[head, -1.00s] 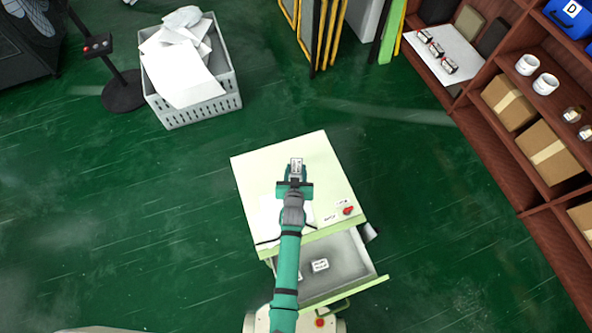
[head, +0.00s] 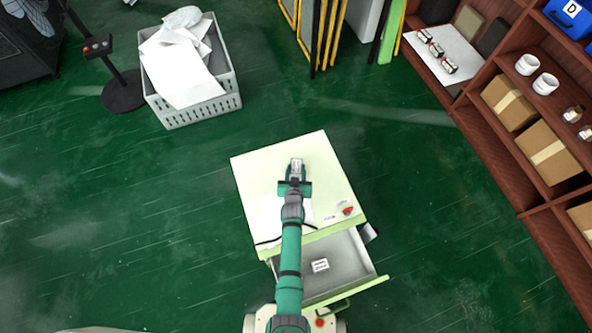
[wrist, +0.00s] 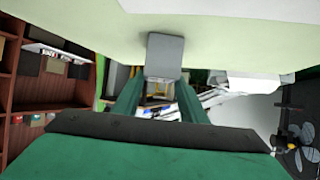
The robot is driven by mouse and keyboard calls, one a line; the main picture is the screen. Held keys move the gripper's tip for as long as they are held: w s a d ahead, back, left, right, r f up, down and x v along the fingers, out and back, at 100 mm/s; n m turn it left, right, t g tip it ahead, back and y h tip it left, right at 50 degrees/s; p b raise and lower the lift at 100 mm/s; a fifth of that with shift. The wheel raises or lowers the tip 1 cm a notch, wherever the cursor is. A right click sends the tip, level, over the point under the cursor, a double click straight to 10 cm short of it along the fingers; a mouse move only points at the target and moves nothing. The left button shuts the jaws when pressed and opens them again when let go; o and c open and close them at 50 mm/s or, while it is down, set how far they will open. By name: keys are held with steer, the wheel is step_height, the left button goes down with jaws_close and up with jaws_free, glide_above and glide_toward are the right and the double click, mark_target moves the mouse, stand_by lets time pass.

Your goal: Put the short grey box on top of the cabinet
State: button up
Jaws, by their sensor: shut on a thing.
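The short grey box (head: 297,163) is held at the tip of my gripper (head: 296,174), over the middle of the pale green cabinet top (head: 330,170). In the wrist view the grey box (wrist: 165,55) sits between the two green fingers of my gripper (wrist: 162,82), which are shut on it. The cabinet top (wrist: 80,30) fills the upper part of that view, and the box overlaps it. I cannot tell whether the box touches the surface. My arm hides part of the cabinet top and the open drawer (head: 345,262).
A small labelled box (head: 320,265) lies in the open drawer. A white sheet (head: 270,215) and a red item (head: 348,210) are on the cabinet top's near part. A grey crate of paper (head: 205,105) stands at upper left, a brown shelf (head: 490,150) at right.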

steer(key=o, duration=1.1)
steer(key=shift+f, duration=0.15)
steer(key=shift+s+a+r, duration=0.1)
steer(key=shift+s+r, duration=0.15)
steer(key=shift+r, duration=0.05)
steer(key=s+r+t, duration=0.1)
steer(key=s+r, duration=0.6)
steer(key=s, duration=0.7)
steer(key=s+r, duration=0.7)
steer(key=s, duration=0.6)
steer(key=s+d+r, duration=0.1)
steer(key=s+r, duration=0.3)
steer(key=r, duration=0.2)
steer(key=s+r+t, duration=0.1)
steer(key=s+r, duration=0.4)
steer(key=r, duration=0.2)
steer(key=s+d+r+t, duration=0.1)
steer(key=s+r, duration=0.3)
steer(key=r, duration=0.3)
steer(key=shift+s+d+r, duration=0.1)
steer(key=shift+s+d, duration=0.15)
steer(key=shift+d, duration=0.1)
